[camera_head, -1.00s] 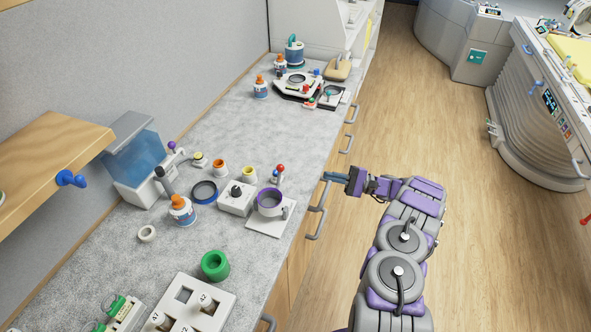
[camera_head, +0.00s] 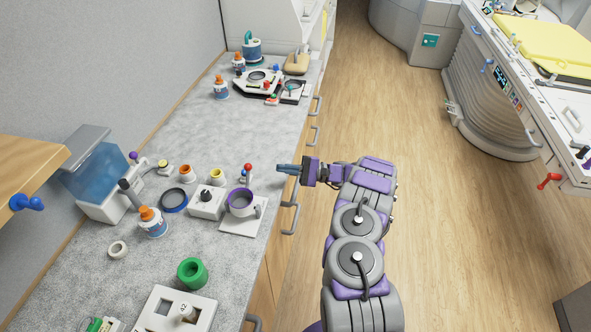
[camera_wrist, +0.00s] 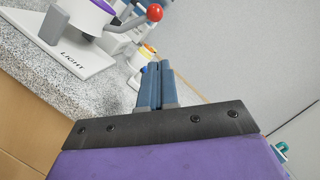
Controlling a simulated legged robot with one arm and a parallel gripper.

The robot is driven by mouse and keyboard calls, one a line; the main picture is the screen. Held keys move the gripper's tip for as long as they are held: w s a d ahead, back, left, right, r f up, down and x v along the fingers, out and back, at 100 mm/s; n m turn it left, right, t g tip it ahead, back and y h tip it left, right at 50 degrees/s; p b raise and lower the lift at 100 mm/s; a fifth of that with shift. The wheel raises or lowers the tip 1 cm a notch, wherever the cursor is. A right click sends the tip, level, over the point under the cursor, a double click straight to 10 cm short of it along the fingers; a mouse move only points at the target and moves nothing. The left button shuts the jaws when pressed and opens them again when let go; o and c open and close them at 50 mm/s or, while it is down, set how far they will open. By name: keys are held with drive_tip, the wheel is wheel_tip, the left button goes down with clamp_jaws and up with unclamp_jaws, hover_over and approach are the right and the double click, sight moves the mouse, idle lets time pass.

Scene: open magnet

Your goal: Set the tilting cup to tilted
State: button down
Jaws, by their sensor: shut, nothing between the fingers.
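The tilting cup (camera_head: 241,206) is white with a purple rim and stands on a white base plate (camera_head: 240,228) near the counter's right edge. Its rim faces up and it looks upright. In the wrist view the cup (camera_wrist: 88,18) is cut off at the top left, and its base plate (camera_wrist: 80,56) reads "LIGHT". A red ball (camera_wrist: 154,13) on a grey arm shows beside it; whether it joins the cup is unclear. My gripper (camera_head: 280,168) is shut and empty, right of the cup at the counter's edge, apart from it. Its blue fingers (camera_wrist: 159,66) are together in the wrist view.
A white block with a black knob (camera_head: 207,201), a blue ring (camera_head: 174,200) and a glue bottle (camera_head: 152,222) stand left of the cup. A green ring (camera_head: 192,272) is nearer. Drawer handles (camera_head: 290,219) stick out below the counter edge. Open floor (camera_head: 400,120) lies to the right.

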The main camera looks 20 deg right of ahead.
drive_tip(key=a+r, duration=0.3)
drive_tip(key=a, duration=0.4)
drive_tip(key=shift+w+a+b, duration=0.15)
drive_tip(key=shift+a+b, duration=0.05)
drive_tip(key=shift+b, duration=0.25)
drive_tip(key=shift+r+n, duration=0.3)
drive_tip(key=shift+n, duration=0.1)
